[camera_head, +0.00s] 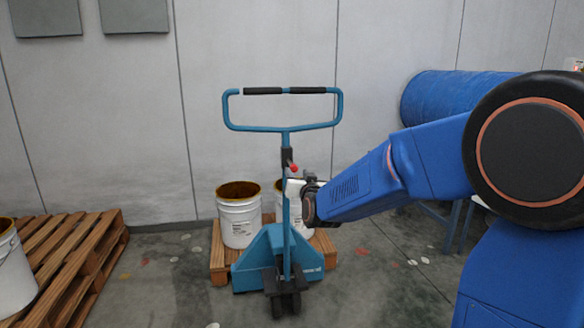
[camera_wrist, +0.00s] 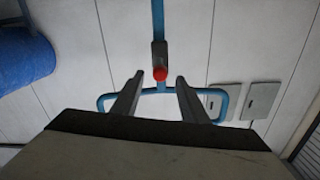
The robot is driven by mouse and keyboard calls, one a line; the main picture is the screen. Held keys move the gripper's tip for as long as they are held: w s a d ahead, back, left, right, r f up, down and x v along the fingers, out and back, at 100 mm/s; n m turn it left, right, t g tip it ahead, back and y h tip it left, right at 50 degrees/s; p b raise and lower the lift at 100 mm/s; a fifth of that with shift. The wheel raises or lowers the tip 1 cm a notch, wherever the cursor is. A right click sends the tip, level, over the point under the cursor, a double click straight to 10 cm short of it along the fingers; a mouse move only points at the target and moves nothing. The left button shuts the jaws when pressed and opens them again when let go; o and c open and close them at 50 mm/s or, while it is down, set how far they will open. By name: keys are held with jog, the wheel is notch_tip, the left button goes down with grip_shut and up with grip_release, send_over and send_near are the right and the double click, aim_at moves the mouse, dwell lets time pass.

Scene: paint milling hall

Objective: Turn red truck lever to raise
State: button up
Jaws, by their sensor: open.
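The blue pallet truck (camera_head: 277,248) stands upright in the middle of the head view, with a looped handle (camera_head: 232,110) on top. Its red lever knob (camera_head: 294,167) sits on a dark block on the handle shaft. In the wrist view the red knob (camera_wrist: 160,74) shows just beyond and between the fingertips. My gripper (camera_head: 291,186) is beside the shaft, close below the knob in the head view. In the wrist view my gripper (camera_wrist: 158,80) has its two fingers apart, with nothing held. Whether a finger touches the knob cannot be told.
White buckets (camera_head: 239,222) stand on a wooden pallet (camera_head: 219,262) behind the truck. Another wooden pallet (camera_head: 75,262) with a white bucket (camera_head: 12,268) is at the left. A blue drum (camera_head: 440,97) lies at the right behind my arm. The floor in front is clear.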

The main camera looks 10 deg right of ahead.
aim_at(292, 164)
jog(key=w, duration=0.8)
jog(key=shift+w, duration=0.3)
jog(key=shift+c, duration=0.6)
grip_shut()
